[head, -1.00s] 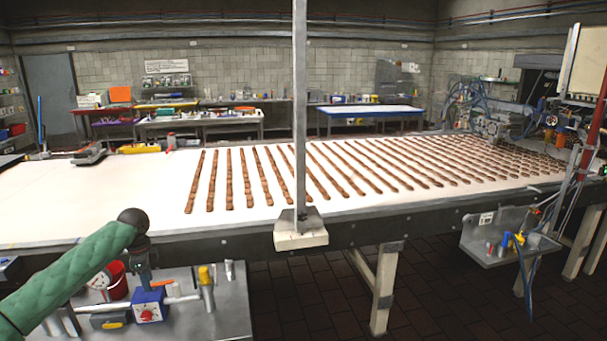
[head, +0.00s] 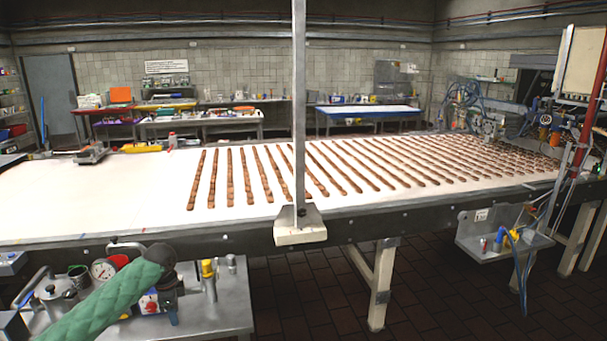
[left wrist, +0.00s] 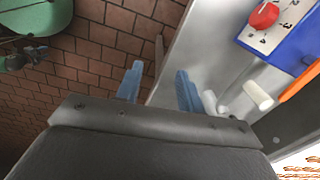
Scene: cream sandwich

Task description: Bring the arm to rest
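My left arm, in a green quilted sleeve, comes in from the lower left of the head view. Its dark wrist is in front of the long table's near edge, over the low metal side table (head: 225,310). My left gripper (head: 172,316) points down there, and its fingers are mostly hidden behind the wrist. In the left wrist view the gripper's two blue fingers (left wrist: 158,86) stand apart with nothing between them. Below them are the side table's metal edge and the brick-tiled floor.
The long white table (head: 100,200) carries several rows of brown pieces (head: 248,176). A blue box with a red knob (left wrist: 264,16) stands close to the gripper. A kettle (head: 57,292) and a gauge (head: 103,270) are on the side table. A grey post (head: 299,120) rises mid-view.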

